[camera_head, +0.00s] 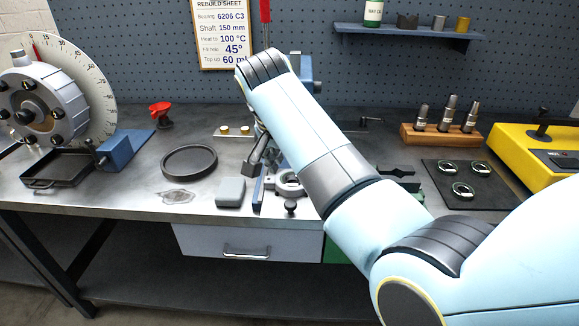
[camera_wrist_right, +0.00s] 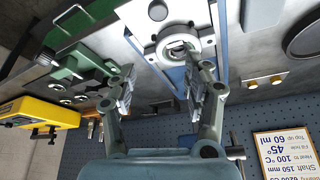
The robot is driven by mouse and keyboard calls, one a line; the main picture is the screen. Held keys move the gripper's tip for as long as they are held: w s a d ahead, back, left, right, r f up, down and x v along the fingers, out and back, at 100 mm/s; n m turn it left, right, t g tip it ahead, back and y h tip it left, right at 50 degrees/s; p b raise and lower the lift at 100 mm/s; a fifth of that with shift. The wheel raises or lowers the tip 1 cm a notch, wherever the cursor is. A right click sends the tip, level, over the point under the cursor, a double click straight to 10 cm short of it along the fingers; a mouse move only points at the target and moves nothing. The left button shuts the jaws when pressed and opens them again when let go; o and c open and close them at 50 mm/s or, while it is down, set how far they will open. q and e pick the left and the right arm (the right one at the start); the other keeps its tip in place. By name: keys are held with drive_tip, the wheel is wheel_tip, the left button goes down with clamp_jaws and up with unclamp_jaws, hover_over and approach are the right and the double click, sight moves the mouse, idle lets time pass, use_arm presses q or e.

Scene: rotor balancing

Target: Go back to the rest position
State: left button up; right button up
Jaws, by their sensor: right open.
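My right arm reaches from the lower right over the middle of the workbench (camera_head: 140,195). My right gripper (camera_head: 258,152) shows only in part, with the forearm covering much of it. In the right wrist view the right gripper (camera_wrist_right: 160,62) has its fingers apart and nothing between them. A grey ring-shaped fixture (camera_wrist_right: 204,46) on a blue base lies beyond the fingers; it also shows beside the arm in the head view (camera_head: 289,184). I cannot judge the gap between fingers and fixture. My left gripper is in neither view.
A dial with a rotor hub (camera_head: 35,98) stands at the left, near a dark tray (camera_head: 60,168) and round pan (camera_head: 189,161). A wooden tool block (camera_head: 440,138), dark mat (camera_head: 440,168) and yellow case (camera_head: 525,150) are at the right. A pegboard shelf (camera_head: 410,32) hangs behind.

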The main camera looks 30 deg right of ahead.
drive_tip(key=s+d+f+n+y, duration=0.15)
drive_tip(key=s+n, duration=0.25)
drive_tip(key=s, duration=0.7)
drive_tip(key=s+d+f+n, duration=0.2)
drive_tip(key=s+n, duration=0.1)
drive_tip(key=s, duration=0.8)
drive_tip(key=s+a+r+n+t+y, duration=0.1)
drive_tip(key=s+a+r+n, duration=0.15)
drive_tip(key=s+n, duration=0.45)
drive_tip(key=s+d+f+m+b, duration=0.1)
drive_tip(key=f+b, duration=0.2)
drive_tip(key=f, duration=0.9)
drive_tip(key=s+d+f+m+g+b, duration=0.1)
drive_tip(key=s+f+b, duration=0.15)
drive_tip(key=f, duration=0.95)
drive_tip(key=s+d+f+m+b, duration=0.1)
drive_tip(key=f+b, duration=0.3)
drive_tip(key=f, duration=0.8)
drive_tip(key=s+f+b, duration=0.3)
drive_tip(key=s+f, duration=0.6)
drive_tip(key=f, duration=0.2)
drive_tip(key=s+d+f+g+b, duration=0.1)
drive_tip(key=s+f+b, duration=0.3)
drive_tip(key=s+f, duration=0.5)
wheel_tip(320, 180, down, 2)
drive_tip(key=shift+f+g, duration=0.25)
drive_tip(key=shift+g, duration=0.05)
